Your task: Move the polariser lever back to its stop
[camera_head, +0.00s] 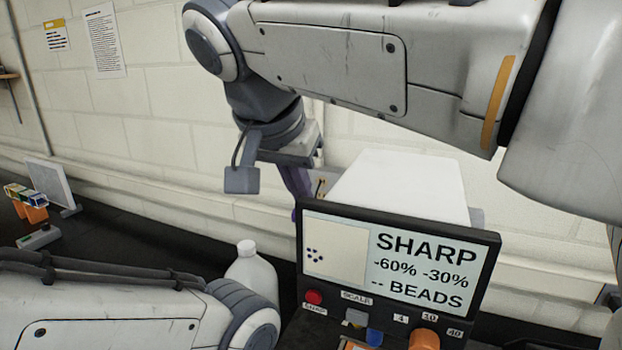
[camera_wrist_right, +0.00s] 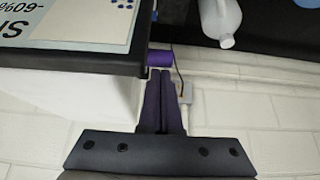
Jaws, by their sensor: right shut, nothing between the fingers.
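The instrument (camera_head: 400,190) has a dark-framed screen reading SHARP, -60% -30%, -- BEADS. In the right wrist view, a short purple cylinder (camera_wrist_right: 160,57) sticks out from the side of the screen housing (camera_wrist_right: 70,45); it looks like the lever's knob, but no label or stop shows. My right gripper (camera_wrist_right: 163,76) is shut and empty, its purple fingertips right at the knob; I cannot tell whether they touch it. In the head view the right gripper (camera_head: 298,182) hangs behind the screen's left edge, its tips hidden. My left gripper is out of view.
A white bottle (camera_head: 250,270) stands left of the instrument. An orange knob (camera_head: 424,339), a red button (camera_head: 314,297) and a blue control (camera_head: 374,337) sit below the screen. A pale wall (camera_head: 150,110) rises close behind.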

